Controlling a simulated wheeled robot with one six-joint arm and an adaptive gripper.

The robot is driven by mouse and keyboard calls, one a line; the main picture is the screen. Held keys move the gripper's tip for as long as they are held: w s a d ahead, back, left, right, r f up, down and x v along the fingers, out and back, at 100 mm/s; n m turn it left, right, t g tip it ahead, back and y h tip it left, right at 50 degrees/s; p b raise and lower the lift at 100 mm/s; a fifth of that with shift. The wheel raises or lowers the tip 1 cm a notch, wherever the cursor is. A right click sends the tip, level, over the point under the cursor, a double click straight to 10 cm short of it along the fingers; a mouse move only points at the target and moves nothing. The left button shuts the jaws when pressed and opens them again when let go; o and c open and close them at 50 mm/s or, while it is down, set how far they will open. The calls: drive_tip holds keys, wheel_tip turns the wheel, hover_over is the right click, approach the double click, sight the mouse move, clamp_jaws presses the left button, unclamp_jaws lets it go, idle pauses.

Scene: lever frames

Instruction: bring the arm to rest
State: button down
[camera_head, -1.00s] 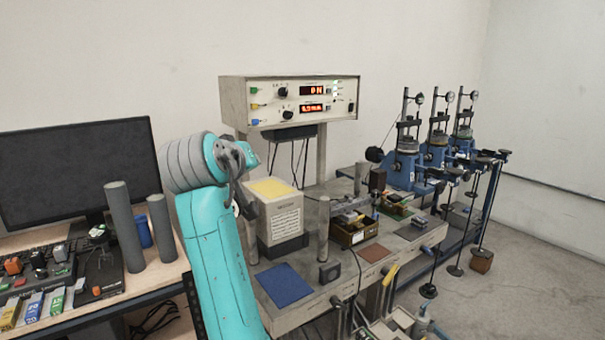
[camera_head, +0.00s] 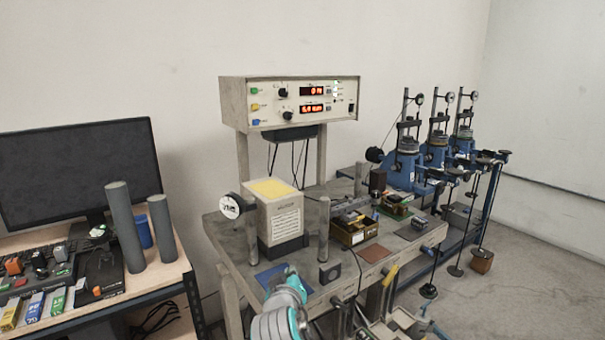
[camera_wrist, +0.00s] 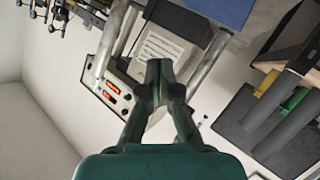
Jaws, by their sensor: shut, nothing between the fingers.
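My gripper (camera_wrist: 158,72) shows in the wrist view with its two dark fingers brought together and nothing between them. It points into free space in front of the bench and touches nothing that I can see. In the head view, only a teal and grey part of my arm shows at the bottom centre, in front of the blue mat (camera_head: 262,275). I cannot make out the fingers there. The wrist view is strongly tilted, with the instrument panel (camera_wrist: 108,97) left of the fingers and the pale box (camera_wrist: 160,50) beyond them.
The grey workbench (camera_head: 222,240) carries the pale box with a yellow top (camera_head: 280,212), a grey post (camera_head: 324,230) and a wooden box (camera_head: 352,234). A desk with a monitor (camera_head: 80,170) and grey cylinders (camera_head: 125,225) stands at left. Blue lever frames (camera_head: 405,170) stand at right.

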drive_tip(key=s+d+f+y, duration=0.1)
drive_tip(key=s+d+f, duration=0.3)
drive_tip(key=s+f, duration=0.3)
drive_tip(key=s+d+f, duration=0.4)
drive_tip(key=s+f, duration=0.1)
drive_tip(key=f, duration=0.5)
drive_tip(key=s+d+f+y, duration=0.1)
drive_tip(key=s+d+f, duration=0.25)
drive_tip(key=s, duration=0.45)
drive_tip(key=s+d+f, duration=0.3)
drive_tip(key=s+f, duration=0.1)
drive_tip(key=s, duration=0.4)
drive_tip(key=s+d+m, duration=0.2)
drive_tip(key=s+d, duration=0.2)
drive_tip(key=s, duration=1.2)
drive_tip(key=s+d+r+m, duration=0.1)
drive_tip(key=s+r, duration=0.3)
drive_tip(key=s, duration=0.3)
drive_tip(key=s+d+r+m+h, duration=0.1)
drive_tip(key=s+r+m, duration=0.1)
drive_tip(key=s+r, duration=0.2)
drive_tip(key=v, duration=0.3)
drive_tip(key=shift+s+d, duration=0.25)
drive_tip(key=shift+d, duration=0.15)
